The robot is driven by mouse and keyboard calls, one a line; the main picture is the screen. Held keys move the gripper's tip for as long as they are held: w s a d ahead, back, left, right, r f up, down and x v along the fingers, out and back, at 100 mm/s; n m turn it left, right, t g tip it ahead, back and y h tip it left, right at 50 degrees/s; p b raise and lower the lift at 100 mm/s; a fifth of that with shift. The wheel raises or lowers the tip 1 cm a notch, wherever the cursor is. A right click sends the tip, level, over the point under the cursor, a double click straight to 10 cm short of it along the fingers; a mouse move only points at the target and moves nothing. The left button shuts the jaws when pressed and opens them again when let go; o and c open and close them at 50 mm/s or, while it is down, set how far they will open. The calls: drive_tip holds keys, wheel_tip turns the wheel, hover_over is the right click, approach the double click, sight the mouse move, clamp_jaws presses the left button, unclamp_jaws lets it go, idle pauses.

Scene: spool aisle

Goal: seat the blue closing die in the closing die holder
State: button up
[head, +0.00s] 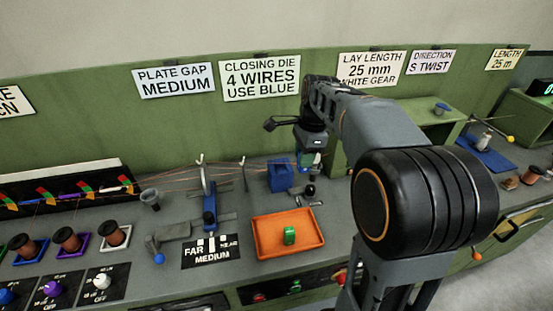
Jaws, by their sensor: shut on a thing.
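My gripper (309,158) points down at the back of the bench, right of a blue block (281,177). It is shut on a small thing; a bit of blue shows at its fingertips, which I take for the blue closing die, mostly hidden. The blue block stands where the wires from the left come together; it looks like the closing die holder, but its seat cannot be made out. Small dark fittings (310,190) stand just below my gripper. I cannot tell whether the held thing touches the block.
An orange tray (262,249) holding a green die (290,235) sits in front. A blue slide (209,212) with upright plates and stretched wires stands left. Several spools (68,240) line the left bench. My forearm covers much of the right side.

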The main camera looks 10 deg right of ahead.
drive_tip(key=shift+w+a+f+p, duration=0.6)
drive_tip(key=shift+w+f, duration=1.05)
drive_tip(key=shift+w, duration=0.7)
drive_tip(key=shift+w+a+f+p, duration=0.35)
drive_tip(key=shift+w+f+p, duration=0.35)
drive_tip(key=shift+w+f, duration=1.3)
drive_tip(key=shift+w+a+f+p, duration=0.6)
drive_tip(key=shift+w+f, duration=0.65)
drive_tip(key=shift+w, duration=1.5)
drive_tip(key=shift+w+d+f, duration=0.1)
drive_tip(key=shift+f, duration=1.5)
drive_tip(key=shift+f, duration=0.2)
drive_tip(key=o, duration=1)
